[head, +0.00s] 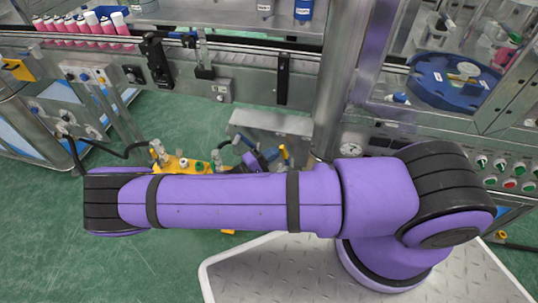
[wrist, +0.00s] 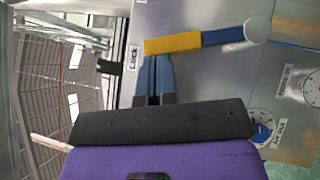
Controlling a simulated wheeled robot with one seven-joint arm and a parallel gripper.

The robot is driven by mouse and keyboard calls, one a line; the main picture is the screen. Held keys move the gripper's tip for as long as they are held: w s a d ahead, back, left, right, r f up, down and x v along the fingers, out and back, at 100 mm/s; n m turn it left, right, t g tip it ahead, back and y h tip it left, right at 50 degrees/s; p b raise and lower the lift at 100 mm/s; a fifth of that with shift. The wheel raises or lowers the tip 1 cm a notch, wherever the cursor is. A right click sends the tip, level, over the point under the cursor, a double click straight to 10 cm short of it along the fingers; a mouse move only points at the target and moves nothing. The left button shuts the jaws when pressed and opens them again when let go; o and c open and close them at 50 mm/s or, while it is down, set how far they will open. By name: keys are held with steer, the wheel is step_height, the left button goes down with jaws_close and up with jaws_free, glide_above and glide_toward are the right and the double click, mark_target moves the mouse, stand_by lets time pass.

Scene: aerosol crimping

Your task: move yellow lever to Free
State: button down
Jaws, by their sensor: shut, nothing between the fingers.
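The yellow lever (wrist: 172,44) shows in the wrist view as a yellow bar continuing into a blue section with a pale round end at the right. It lies across a grey metal panel (wrist: 200,80). A LOCK label (wrist: 133,57) is on the panel by the lever's yellow end. My gripper (wrist: 153,57) is shut and empty, its fingertips just below that yellow end; I cannot tell whether they touch.
The wrist view also shows a round dial (wrist: 262,125) and small labels too blurred to read. In the head view a conveyor with pink cans (head: 90,27) runs along the back. A metal post (head: 332,80) and a blue rotary table (head: 452,85) stand right of centre.

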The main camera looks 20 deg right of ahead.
mark_target(286, 152)
steer(key=shift+s+d+r+m+g+y, duration=0.2)
steer(key=shift+s+d+r+m+y, duration=0.2)
steer(key=shift+m, duration=0.2)
steer(key=shift+s+d+r+m+g+y, duration=0.2)
steer(key=shift+s+d+r+m+y, duration=0.1)
steer(key=shift+d+m+y, duration=0.25)
steer(key=shift+s+d+r+m+y, duration=0.35)
steer(key=shift+s+d+m+y, duration=0.25)
steer(key=shift+d+m+y, duration=0.3)
steer(key=shift+s+d+f+m+y, duration=0.1)
steer(key=shift+s+d+m+y, duration=0.35)
steer(key=shift+s+d+y, duration=0.15)
steer(key=shift+s+d+m+y, duration=0.35)
steer(key=shift+d+m+y, duration=0.1)
steer(key=shift+d, duration=0.25)
steer(key=shift+s, duration=0.1)
